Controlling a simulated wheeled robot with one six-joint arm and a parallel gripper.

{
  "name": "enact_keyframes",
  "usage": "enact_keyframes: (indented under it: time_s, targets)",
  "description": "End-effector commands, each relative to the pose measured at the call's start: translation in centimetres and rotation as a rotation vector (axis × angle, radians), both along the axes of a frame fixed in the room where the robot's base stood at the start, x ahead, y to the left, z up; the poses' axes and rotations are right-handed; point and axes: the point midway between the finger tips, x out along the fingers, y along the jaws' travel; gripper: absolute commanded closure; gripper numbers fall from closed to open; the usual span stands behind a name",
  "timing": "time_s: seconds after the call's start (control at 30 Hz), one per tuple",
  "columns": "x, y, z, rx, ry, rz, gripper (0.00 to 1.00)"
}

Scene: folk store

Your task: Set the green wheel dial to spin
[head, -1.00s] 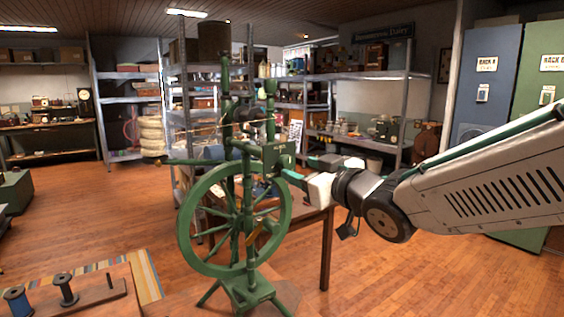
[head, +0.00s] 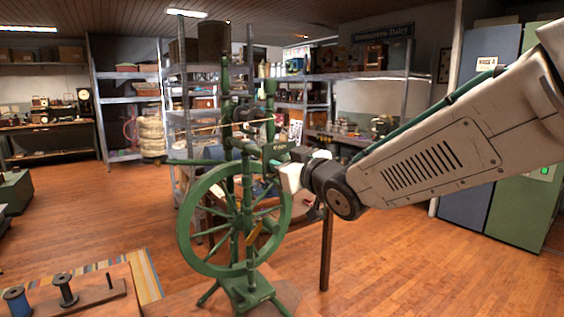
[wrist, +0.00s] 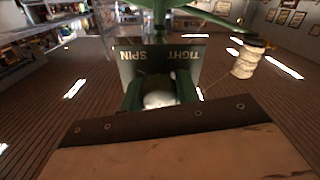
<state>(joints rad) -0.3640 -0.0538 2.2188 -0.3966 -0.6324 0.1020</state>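The green spinning wheel (head: 183,225) stands upright left of centre in the head view. A green plate (wrist: 205,62) on it, with the words SPIN and TIGHT, fills the upper middle of the wrist view. A dark, rounded dial (wrist: 155,83) shows in front of the plate, with its pointer not readable. My gripper (head: 283,160) is at the right side of the wheel's upper frame. In the wrist view its green fingers (wrist: 158,92) are on both sides of the dial. I cannot tell whether they touch it. In the head view the fingertips and dial are mostly hidden.
A table (head: 325,250) stands behind the wheel. A bench with spools (head: 66,290) is at the lower left. Metal shelves (head: 126,105) line the back, and tall cabinets (head: 480,195) stand at right.

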Motion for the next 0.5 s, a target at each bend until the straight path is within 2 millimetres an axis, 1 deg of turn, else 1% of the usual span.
enact_keyframes:
  time_s: [0.03, 0.07, 0.33, 0.5]
  targets:
    - [-0.01, -0.01, 0.0, 0.0, 0.0, 0.0, 0.83]
    - [-0.01, -0.01, 0.0, 0.0, 0.0, 0.0, 0.92]
    - [-0.01, -0.02, -0.01, 0.01, 0.007, 0.0, 0.92]
    - [-0.02, -0.03, -0.02, 0.056, 0.038, 0.0, 0.92]
